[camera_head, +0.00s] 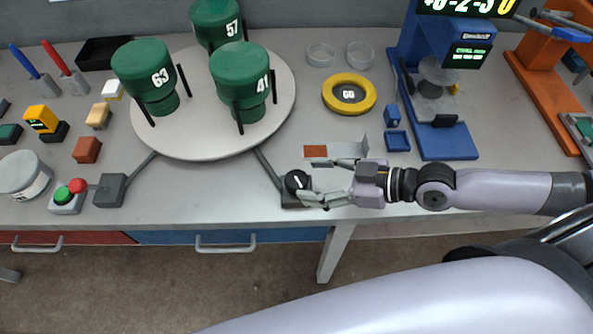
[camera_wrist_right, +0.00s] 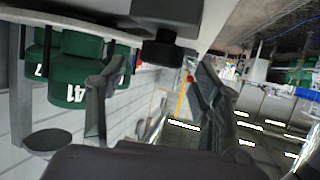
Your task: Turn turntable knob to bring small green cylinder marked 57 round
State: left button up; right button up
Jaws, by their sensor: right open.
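The round grey turntable (camera_head: 185,130) carries green cylinders marked 63 (camera_head: 143,66), 41 (camera_head: 240,72) and 57 (camera_head: 216,20). Cylinder 57 is at the back, partly cut off by the top edge. The black knob (camera_head: 297,181), with a white pointer line, sits on a dark box at the table's front, joined to the turntable by a bar. My right gripper (camera_head: 308,196) is open beside the knob, its fingers pointing left. In the right wrist view, the knob (camera_wrist_right: 163,51) lies between the open fingers, and cylinder 41 (camera_wrist_right: 75,75) is behind. Contact is unclear. My left gripper is out of view.
A metal plate with a brown patch (camera_head: 345,149) lies just behind my right gripper. A yellow ring (camera_head: 349,94) and a blue stand (camera_head: 449,145) are further back. A green-and-red button box (camera_head: 67,203) stands at the left front.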

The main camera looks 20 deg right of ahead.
aim_at(299, 178)
jog(key=p+x, duration=0.1)
jog(key=x, duration=0.2)
jog(key=shift+r, duration=0.15)
jog(key=shift+x, duration=0.95)
jog(key=c, duration=1.1)
jog(key=b, duration=0.5)
jog(key=shift+w+d+f+n+y+b, duration=0.1)
jog(key=shift+f+n+y+b, duration=0.2)
jog(key=shift+n+b, duration=0.1)
jog(key=shift+r+b, duration=0.2)
jog(key=shift+b, duration=0.3)
jog(key=shift+r+g, duration=0.1)
jog(key=shift+g, duration=0.2)
